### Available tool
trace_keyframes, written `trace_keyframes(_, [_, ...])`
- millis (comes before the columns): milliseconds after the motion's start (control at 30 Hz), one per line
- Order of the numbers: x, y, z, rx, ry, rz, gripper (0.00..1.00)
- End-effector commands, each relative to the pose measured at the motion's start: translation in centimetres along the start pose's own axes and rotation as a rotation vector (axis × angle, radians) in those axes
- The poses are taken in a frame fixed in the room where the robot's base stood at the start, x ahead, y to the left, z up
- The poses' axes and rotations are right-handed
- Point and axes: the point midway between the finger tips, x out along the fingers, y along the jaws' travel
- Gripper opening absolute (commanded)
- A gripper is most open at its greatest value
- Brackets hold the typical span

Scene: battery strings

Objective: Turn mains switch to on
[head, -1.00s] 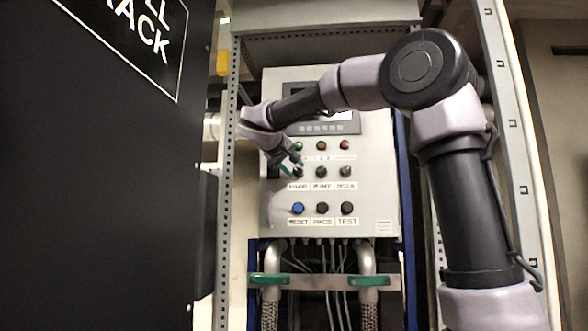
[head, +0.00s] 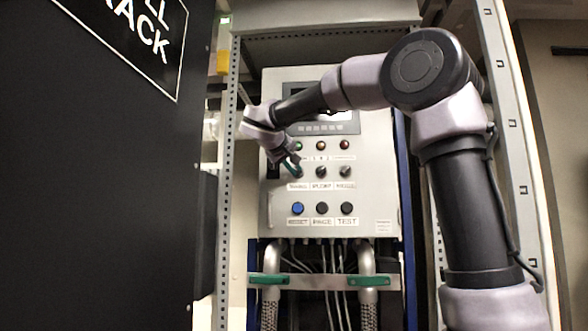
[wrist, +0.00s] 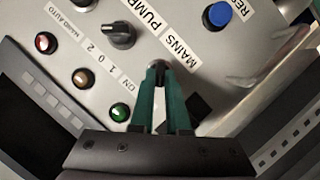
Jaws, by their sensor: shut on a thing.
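The mains switch is a rotary knob above the MAINS label (wrist: 178,52) on the grey control panel (head: 372,150). In the wrist view my gripper (wrist: 160,68) has its two green fingers closed around this knob, and they cover most of it. In the head view my gripper (head: 294,170) is at the left knob of the middle row, and the knob is largely hidden. I cannot read the switch's pointer direction. The small ON and 1 0 2 markings show beside the switches in the wrist view.
The pump switch (head: 321,171) and another dark knob (head: 345,171) stand close to the right. A blue reset button (head: 298,208) sits below, and a green lamp (wrist: 120,112) is near my fingers. A black cabinet (head: 100,180) stands left; a perforated upright (head: 226,180) borders the panel.

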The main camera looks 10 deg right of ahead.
Motion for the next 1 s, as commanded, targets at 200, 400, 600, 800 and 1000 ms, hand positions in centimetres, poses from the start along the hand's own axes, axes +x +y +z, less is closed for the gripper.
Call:
trace_keyframes(200, [-0.02,0.30,0.03,0.144,0.000,-0.059,0.00])
trace_keyframes(400, [0.01,0.47,0.12,0.318,-0.001,-0.131,0.00])
trace_keyframes(600, [0.08,0.71,0.20,0.494,0.000,-0.203,0.00])
trace_keyframes(800, [0.12,0.85,0.34,0.670,-0.001,-0.276,0.00])
trace_keyframes(1000, [0.20,1.00,0.51,0.845,-0.001,-0.348,0.00])
